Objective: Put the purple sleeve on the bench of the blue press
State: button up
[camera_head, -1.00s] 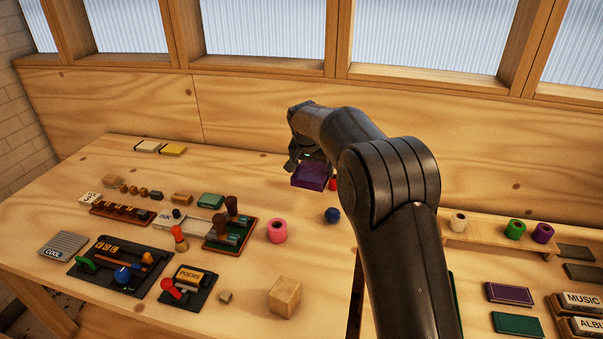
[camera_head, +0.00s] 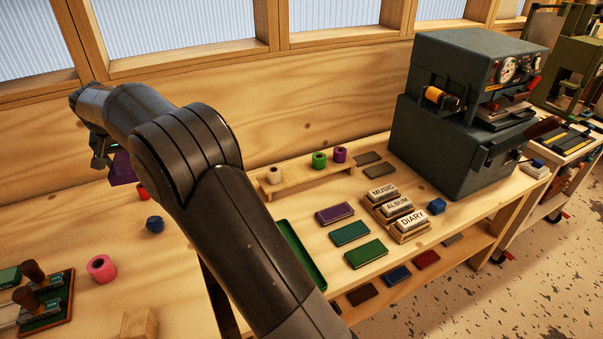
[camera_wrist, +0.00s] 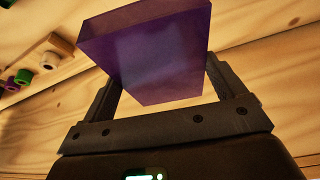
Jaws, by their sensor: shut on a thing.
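My gripper (camera_wrist: 163,100) is shut on the purple sleeve (camera_wrist: 150,55), a flat box-like piece held between the two fingers in the wrist view. In the head view the sleeve (camera_head: 122,170) shows at the left, partly hidden by my gripper (camera_head: 103,158) and arm, raised over the left table. A large dark blue-grey press (camera_head: 450,150) with a dial and an orange roll stands at the right, on the right-hand bench (camera_head: 300,215). The sleeve is far to the left of this press.
A wooden rack (camera_head: 300,177) with several rolls stands at the bench's back. Purple and green books (camera_head: 350,233), labelled blocks (camera_head: 397,208) and a small blue block (camera_head: 437,206) lie before the press. A green press (camera_head: 575,70) is at the far right. My arm hides the middle.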

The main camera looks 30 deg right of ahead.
jog(key=w+d+m+h, duration=0.1)
jog(key=w+d+m, duration=0.2)
jog(key=d, duration=2.2)
jog(key=shift+s+d+f, duration=0.1)
jog(key=shift+f, duration=7.35)
jog(key=shift+s+d+f, duration=0.1)
jog(key=shift+f, duration=7.35)
jog(key=shift+f, duration=0.1)
jog(key=o, duration=0.6)
jog(key=shift+c, duration=0.2)
jog(key=shift+o, duration=1)
